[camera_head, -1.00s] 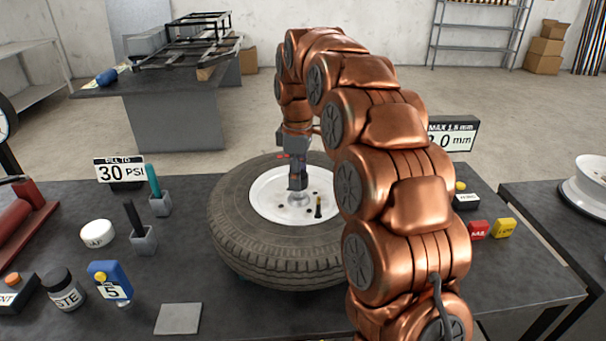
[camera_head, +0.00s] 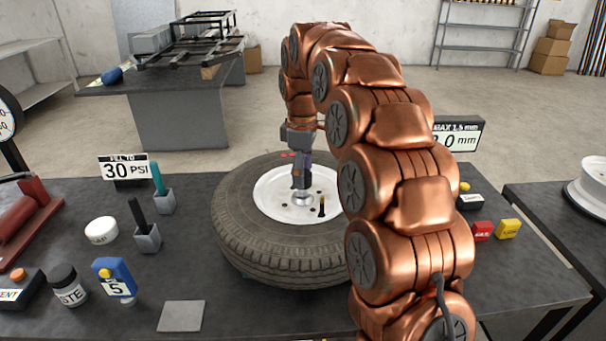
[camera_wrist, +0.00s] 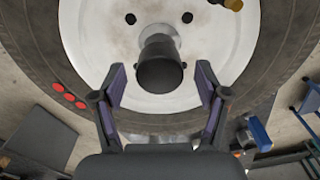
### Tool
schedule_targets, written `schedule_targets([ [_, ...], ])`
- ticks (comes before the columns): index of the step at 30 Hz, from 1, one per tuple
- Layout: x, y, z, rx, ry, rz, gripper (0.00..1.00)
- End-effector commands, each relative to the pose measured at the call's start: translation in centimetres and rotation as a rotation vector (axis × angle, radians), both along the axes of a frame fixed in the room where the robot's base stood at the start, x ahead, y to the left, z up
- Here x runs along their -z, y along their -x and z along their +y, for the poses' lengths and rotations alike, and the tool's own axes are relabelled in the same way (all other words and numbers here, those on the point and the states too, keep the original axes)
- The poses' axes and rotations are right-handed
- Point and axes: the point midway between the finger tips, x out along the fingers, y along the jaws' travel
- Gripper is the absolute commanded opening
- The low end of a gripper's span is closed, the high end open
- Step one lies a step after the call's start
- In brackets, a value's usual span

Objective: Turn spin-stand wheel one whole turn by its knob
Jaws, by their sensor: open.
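The wheel, a dark tyre (camera_head: 240,225) on a white rim (camera_head: 272,200), lies flat on the black bench. My gripper (camera_head: 301,183) points straight down over this hub. In the wrist view my gripper (camera_wrist: 161,84) is open, with one finger on each side of the knob and a gap at both sides. In the head view the knob is mostly hidden by my gripper. My arm covers the right part of the wheel.
A black-and-brass stem (camera_head: 321,206) stands up from the rim close to my gripper. Left on the bench are a 30 PSI sign (camera_head: 124,169), tool holders (camera_head: 147,238), a white cap (camera_head: 101,230) and a blue gauge (camera_head: 115,278). Red and yellow blocks (camera_head: 508,229) lie right.

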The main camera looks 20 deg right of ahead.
Motion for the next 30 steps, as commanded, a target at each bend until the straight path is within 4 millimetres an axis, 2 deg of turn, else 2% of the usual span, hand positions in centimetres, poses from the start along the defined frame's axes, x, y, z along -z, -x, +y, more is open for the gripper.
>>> schedule_targets([
  [9, -3.7, -0.1, 0.0, 0.0, 0.0, -0.004, 0.74],
  [15, -5.5, -0.1, 0.0, 0.0, 0.0, -0.002, 0.74],
  [22, -6.4, 0.0, 0.1, -0.001, 0.0, 0.002, 0.74],
  [30, -6.6, 0.1, 0.1, -0.001, 0.0, 0.001, 0.74],
])
